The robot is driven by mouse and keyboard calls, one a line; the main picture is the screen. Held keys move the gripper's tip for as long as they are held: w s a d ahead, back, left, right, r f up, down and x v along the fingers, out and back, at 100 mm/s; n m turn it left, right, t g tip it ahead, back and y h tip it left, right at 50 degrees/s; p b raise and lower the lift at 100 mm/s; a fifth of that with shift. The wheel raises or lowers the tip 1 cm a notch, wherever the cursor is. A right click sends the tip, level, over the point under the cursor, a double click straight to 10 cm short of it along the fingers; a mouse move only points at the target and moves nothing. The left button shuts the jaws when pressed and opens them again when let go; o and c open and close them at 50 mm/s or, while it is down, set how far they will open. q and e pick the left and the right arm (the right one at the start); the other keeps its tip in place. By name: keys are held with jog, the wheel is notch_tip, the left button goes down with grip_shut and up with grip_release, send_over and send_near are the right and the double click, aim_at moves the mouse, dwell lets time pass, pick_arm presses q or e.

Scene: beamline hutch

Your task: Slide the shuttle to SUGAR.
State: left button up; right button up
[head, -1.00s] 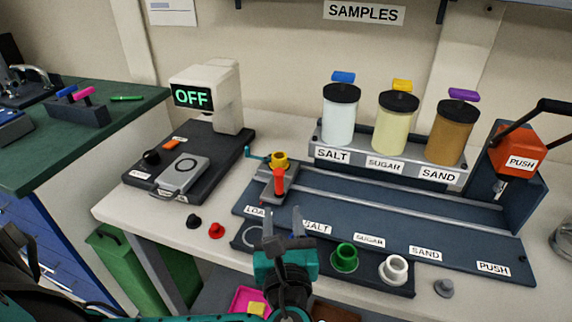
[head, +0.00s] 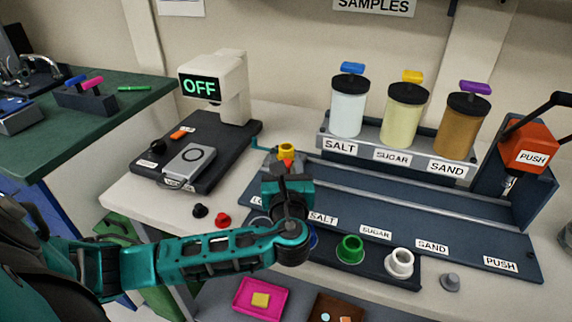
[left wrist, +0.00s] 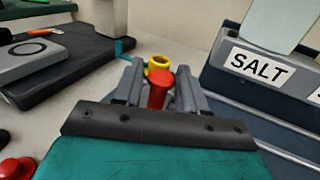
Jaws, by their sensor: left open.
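The shuttle sits at the LOAD end of the dark track (head: 455,222), mostly hidden behind my left gripper in the head view. Its yellow cup (head: 286,151) shows above the gripper. In the left wrist view its red knob (left wrist: 157,88) stands between my two fingers, with the yellow cup (left wrist: 159,64) just beyond. My left gripper (head: 285,170) is open, with a finger on each side of the knob; I cannot tell whether they touch it. The track's SUGAR label (head: 376,232) lies to the right, past the SALT label (head: 323,218). My right gripper is out of view.
Salt (head: 348,108), sugar (head: 404,116) and sand (head: 457,126) jars stand on a rack behind the track. A red PUSH press (head: 533,146) stands at its right end. Green (head: 350,249) and white (head: 399,262) cups stand in front.

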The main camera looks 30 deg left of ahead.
pick_arm(q)
grip_shut()
jog(key=shift+f, duration=0.1)
jog(key=shift+f, duration=0.1)
dwell(0.5)
jog(key=shift+d, duration=0.15)
